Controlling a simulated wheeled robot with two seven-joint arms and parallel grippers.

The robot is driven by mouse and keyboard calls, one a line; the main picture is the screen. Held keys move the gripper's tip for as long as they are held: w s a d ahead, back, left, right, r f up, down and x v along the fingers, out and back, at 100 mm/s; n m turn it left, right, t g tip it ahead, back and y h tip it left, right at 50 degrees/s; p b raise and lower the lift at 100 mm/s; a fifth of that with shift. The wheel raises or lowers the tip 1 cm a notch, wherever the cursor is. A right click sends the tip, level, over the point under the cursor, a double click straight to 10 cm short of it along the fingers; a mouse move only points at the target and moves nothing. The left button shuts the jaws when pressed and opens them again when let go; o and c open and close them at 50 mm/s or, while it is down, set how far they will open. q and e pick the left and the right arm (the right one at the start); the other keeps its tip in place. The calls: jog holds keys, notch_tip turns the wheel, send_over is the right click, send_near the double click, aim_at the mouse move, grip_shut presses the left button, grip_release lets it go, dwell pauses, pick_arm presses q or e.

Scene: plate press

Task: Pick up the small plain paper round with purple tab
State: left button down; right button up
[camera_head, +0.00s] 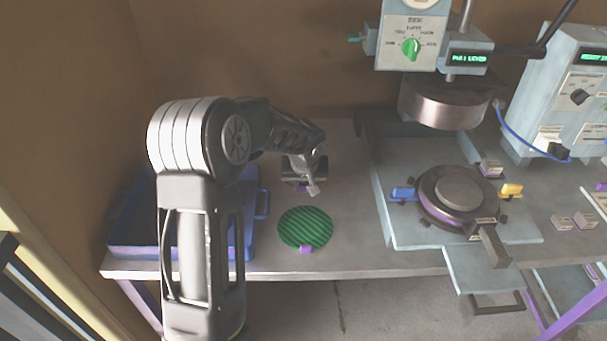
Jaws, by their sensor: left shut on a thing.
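My left gripper (308,186) is low over the table, behind the green round, with its arm coming in from the left. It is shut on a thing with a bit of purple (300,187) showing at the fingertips. The fingers and wrist hide most of this thing, so I cannot tell whether it is the small plain paper round. A green striped round (305,226) with a purple tab (306,250) lies flat on the table in front of the gripper, apart from it. My right gripper is not in view.
A blue tray (262,205) stands at the left, partly behind my arm. The press base plate (405,232) carries a round die (458,190) under a raised metal head (445,104). A control box (570,95) stands at the right. The table (350,255) is clear right of the green round.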

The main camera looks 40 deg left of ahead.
pick_arm(q)
jog(key=shift+r, duration=0.1)
dwell(0.3)
notch_tip(320, 180, up, 10)
jog(key=shift+b, duration=0.35)
